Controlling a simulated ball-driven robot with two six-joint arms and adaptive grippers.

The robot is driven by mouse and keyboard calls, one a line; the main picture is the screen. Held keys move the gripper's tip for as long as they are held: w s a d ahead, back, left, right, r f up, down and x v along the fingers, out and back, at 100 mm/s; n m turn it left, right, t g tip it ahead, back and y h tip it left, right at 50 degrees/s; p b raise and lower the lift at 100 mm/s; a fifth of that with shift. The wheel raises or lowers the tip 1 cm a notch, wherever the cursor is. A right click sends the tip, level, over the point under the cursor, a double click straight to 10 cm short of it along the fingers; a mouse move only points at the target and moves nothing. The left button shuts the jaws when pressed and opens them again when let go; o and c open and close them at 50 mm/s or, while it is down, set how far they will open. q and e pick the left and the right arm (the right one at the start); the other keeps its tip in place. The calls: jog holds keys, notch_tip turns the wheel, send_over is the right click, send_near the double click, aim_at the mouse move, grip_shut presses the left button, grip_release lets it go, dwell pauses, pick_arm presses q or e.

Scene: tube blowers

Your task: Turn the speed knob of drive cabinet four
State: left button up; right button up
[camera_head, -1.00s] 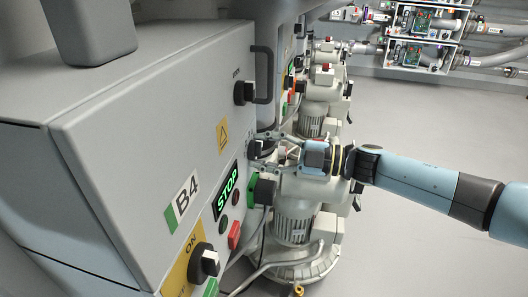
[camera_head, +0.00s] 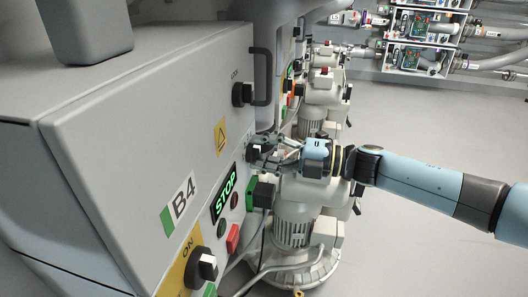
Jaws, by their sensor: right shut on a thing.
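Drive cabinet B4 (camera_head: 130,130) is a large grey box filling the left of the head view, with a B4 label (camera_head: 179,207) on its front. A small black knob (camera_head: 253,153) sticks out from the front panel, right of the yellow warning label. My right gripper (camera_head: 262,151) reaches in from the right and is shut on this knob; its fingers hide part of it. A green-lit display (camera_head: 224,194) below reads STOP. My left gripper is not in view.
An ON rotary switch (camera_head: 202,266), a red button (camera_head: 233,238) and a black handle (camera_head: 261,76) sit on the same panel. Motor blowers (camera_head: 293,222) stand behind my right gripper. The floor (camera_head: 420,130) at right is clear.

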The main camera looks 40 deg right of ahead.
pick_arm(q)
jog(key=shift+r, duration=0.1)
pick_arm(e)
jog(key=shift+a+r, duration=0.25)
jog(key=shift+r, duration=0.15)
jog(key=o, duration=0.8)
jog(key=shift+o, duration=0.9)
jog(key=shift+s+r, duration=0.1)
jog(key=shift+s, duration=0.05)
jog(key=shift+s+d+f, duration=0.15)
jog(key=shift+f, duration=0.1)
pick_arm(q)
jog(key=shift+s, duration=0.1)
pick_arm(e)
jog(key=v, duration=1.1)
jog(key=shift+s+d, duration=0.2)
jog(key=shift+d, duration=0.05)
